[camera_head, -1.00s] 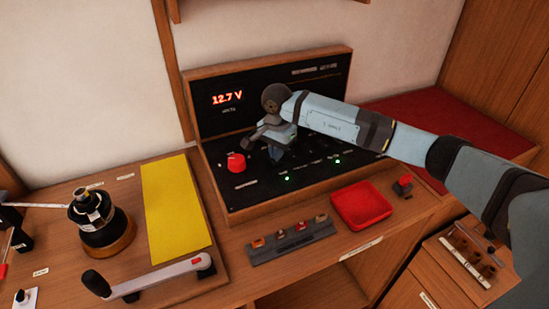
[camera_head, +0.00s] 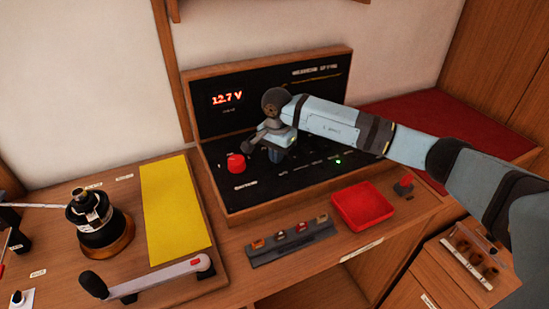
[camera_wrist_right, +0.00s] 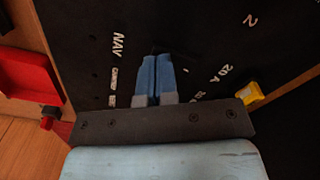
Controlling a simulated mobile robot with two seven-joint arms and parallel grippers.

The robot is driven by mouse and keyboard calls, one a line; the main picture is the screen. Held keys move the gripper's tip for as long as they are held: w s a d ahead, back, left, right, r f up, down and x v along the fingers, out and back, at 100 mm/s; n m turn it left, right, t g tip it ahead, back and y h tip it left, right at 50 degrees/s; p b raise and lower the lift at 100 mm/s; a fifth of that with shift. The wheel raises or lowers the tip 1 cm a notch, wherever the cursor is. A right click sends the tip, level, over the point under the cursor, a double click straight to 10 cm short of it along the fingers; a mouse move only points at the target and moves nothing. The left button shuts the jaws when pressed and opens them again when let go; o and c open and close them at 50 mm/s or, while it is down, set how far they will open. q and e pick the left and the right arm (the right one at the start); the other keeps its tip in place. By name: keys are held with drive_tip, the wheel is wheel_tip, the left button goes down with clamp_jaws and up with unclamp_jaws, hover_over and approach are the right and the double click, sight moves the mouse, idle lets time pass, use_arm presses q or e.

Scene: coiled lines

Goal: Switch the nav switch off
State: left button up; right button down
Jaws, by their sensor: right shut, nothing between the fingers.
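The black switch panel (camera_head: 215,180) in its wooden frame stands against the wall. My right gripper (camera_head: 276,154) is over the panel, its fingers shut and empty, pointing down at the switch row. In the right wrist view the shut blue fingers (camera_wrist_right: 156,70) reach the panel face beside the white NAV label (camera_wrist_right: 118,45). The nav switch itself is hidden or too dark to make out, so I cannot tell its position or whether the fingers touch it. One green light (camera_head: 338,161) glows right of the gripper. My left gripper is not in view.
A red knob (camera_head: 236,163) sits left of the gripper. A red tray (camera_head: 390,207) and a fuse strip (camera_head: 262,257) lie in front of the panel. A yellow sheet (camera_head: 172,215) and a lever (camera_head: 150,281) are to the left. A yellow part (camera_wrist_right: 251,95) shows near the fingers.

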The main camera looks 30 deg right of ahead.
drive_tip(key=shift+r+p, duration=1.4)
drive_tip(key=shift+r, duration=2.05)
